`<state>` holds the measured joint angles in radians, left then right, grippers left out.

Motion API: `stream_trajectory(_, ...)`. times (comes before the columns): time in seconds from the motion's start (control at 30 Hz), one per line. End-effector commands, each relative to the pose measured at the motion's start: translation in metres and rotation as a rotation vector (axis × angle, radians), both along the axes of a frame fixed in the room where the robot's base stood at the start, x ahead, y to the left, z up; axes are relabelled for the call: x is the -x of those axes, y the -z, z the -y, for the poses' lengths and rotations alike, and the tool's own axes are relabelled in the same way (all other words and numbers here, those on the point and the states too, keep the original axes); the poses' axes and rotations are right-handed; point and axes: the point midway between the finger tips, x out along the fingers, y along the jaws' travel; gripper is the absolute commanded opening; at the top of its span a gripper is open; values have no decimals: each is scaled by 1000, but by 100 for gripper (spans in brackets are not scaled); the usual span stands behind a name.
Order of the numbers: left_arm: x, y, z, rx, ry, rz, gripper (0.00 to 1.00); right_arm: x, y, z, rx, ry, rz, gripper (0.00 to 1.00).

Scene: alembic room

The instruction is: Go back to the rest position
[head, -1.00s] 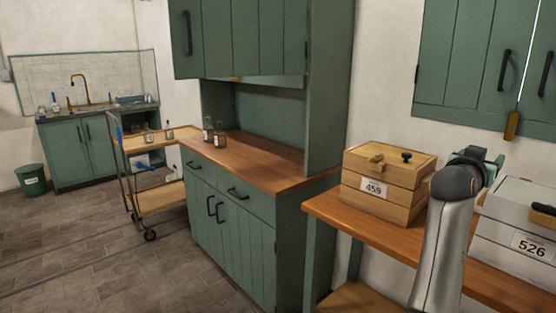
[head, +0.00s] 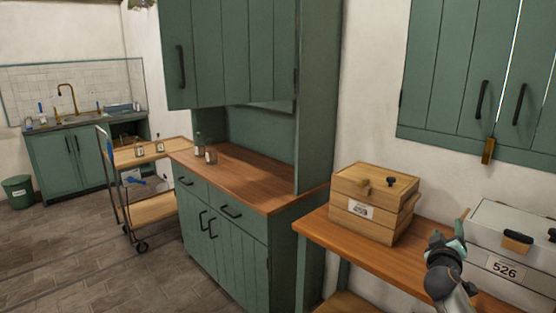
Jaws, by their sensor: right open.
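My right gripper (head: 461,225) shows at the lower right of the head view, above the wooden side table (head: 345,241). Its jaws are open and I see nothing between them. It is between the wooden box (head: 372,205) on its left and the white box (head: 502,243) numbered 526 on its right. In the picture it overlaps the white box's left edge; I cannot tell whether they touch. My left gripper is not in view.
A green cabinet (head: 229,262) with a wooden counter stands left of the table, with small bottles (head: 210,155) on it. A wooden trolley (head: 155,208), a sink unit (head: 71,158) and a green bin (head: 18,191) are farther left. The floor (head: 75,255) at lower left is clear.

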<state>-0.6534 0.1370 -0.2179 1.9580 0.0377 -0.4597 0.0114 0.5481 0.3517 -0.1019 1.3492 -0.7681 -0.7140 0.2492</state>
Motion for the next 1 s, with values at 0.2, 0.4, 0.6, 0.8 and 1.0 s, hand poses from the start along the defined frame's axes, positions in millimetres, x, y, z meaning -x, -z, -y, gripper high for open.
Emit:
stream_trajectory(0.2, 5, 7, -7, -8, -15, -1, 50, -23, 15, -44, -209, -224, 29, 65)
stream_trajectory(0.4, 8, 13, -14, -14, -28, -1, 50, -34, 12, -81, -380, -392, 97, 65)
stream_trajectory(0.6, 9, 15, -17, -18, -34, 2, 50, -24, 41, -113, -494, -484, 102, 65)
stream_trajectory(0.8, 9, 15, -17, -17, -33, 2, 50, 24, 123, -149, -548, -506, -14, 65)
stream_trajectory(1.0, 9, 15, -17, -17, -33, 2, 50, 106, 215, -194, -640, -521, -163, 65)
